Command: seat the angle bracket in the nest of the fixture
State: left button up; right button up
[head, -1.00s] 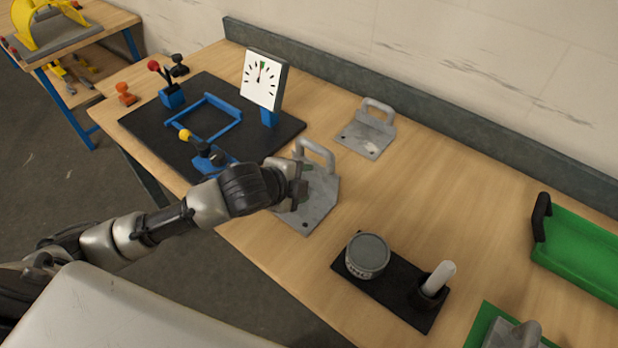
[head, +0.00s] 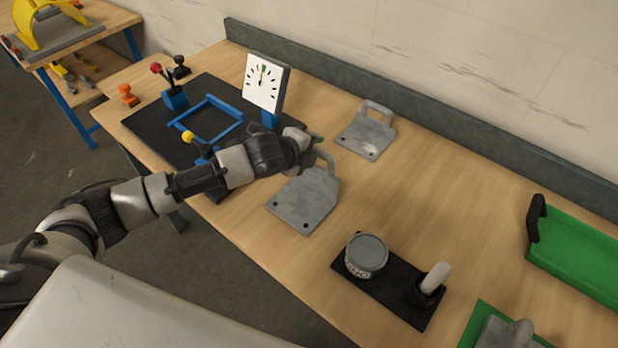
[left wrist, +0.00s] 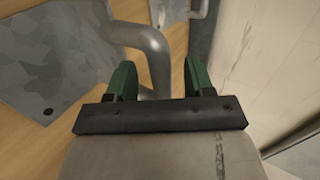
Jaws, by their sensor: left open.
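A grey angle bracket (head: 305,196), a flat plate with a looped handle, lies on the bench right of the fixture. The fixture (head: 150,128) is a black base with a blue frame (head: 212,118) as its nest, a white dial and a yellow-knobbed lever; the frame looks empty. My left gripper (head: 314,140) is at the top of the bracket's handle. In the left wrist view its green fingers (left wrist: 160,80) are apart, with the handle (left wrist: 155,55) showing between them. The plate (left wrist: 50,60) shows at left. My right gripper is out of view.
A similar bracket (head: 366,137) lies behind, near the back ledge. A black tray (head: 388,302) holds a grey tin (head: 366,257) and a white-topped item. A green tray (head: 580,255) and another grey part (head: 505,333) on green are at right. The bench between is clear.

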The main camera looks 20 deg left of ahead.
pick_arm(q)
jog(key=shift+x, duration=1.5)
jog(key=shift+s+r, duration=0.1)
jog(key=shift+c, duration=0.2)
jog(key=shift+c, duration=1.1)
grip_shut()
jog(key=shift+d, duration=0.1)
jog(key=shift+r, duration=0.15)
